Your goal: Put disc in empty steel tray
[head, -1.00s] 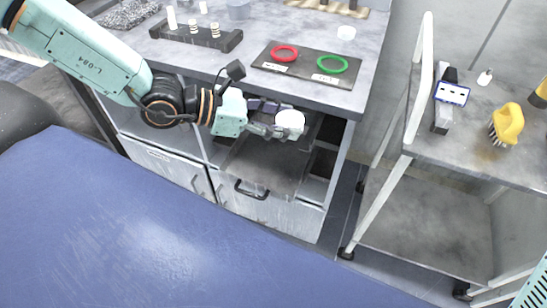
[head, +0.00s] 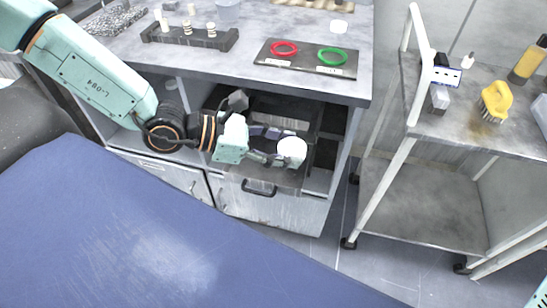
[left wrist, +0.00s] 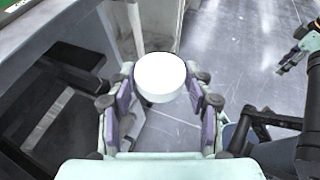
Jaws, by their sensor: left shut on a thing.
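My left gripper (head: 277,154) is shut on a white round disc (head: 292,151), which it holds in front of the counter over an open drawer (head: 283,180). In the left wrist view the disc (left wrist: 160,77) sits between the two fingers (left wrist: 160,100), flat face up. The drawer's dark inside (head: 285,110) is partly hidden by my gripper. A dark flat plate (head: 308,72) with a red ring (head: 284,48) and a green ring (head: 333,57) lies on the counter. I cannot tell which surface is the empty steel tray.
A dark rack (head: 190,38) with small white pieces stands on the counter (head: 240,72). Another white disc (head: 339,26) lies behind the plate. A cart (head: 440,130) at right holds a yellow brush (head: 495,101). A blue surface (head: 130,230) fills the lower left.

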